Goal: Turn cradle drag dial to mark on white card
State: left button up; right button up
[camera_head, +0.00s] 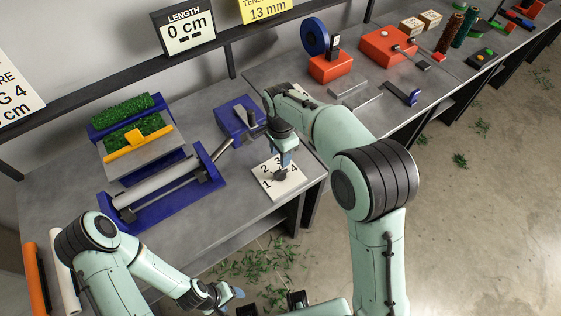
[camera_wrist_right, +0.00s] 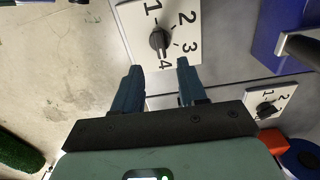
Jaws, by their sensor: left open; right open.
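A black dial (camera_head: 281,175) sits on a white card (camera_head: 266,184) numbered 1 to 4, at the bench's front edge right of the blue cradle (camera_head: 196,190). In the right wrist view the dial (camera_wrist_right: 158,41) lies just beyond my right fingertips; its exact pointing is hard to tell. My right gripper (camera_wrist_right: 158,68) is open and empty, fingers pointing at the card. In the head view the right gripper (camera_head: 284,160) hangs over the card and partly hides it. My left gripper (camera_head: 222,293) is open and empty off the bench's front edge, low in the head view.
A second numbered card (camera_wrist_right: 283,95) with a dial shows in the right wrist view. A blue block (camera_head: 238,118) with a metal lever stands behind the card. A white sign (camera_head: 15,85) at far left is cut off, showing "G 4" and "cm". An orange device (camera_head: 330,66) stands further right.

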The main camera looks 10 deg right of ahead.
notch_tip(320, 180, up, 5)
dwell(0.8)
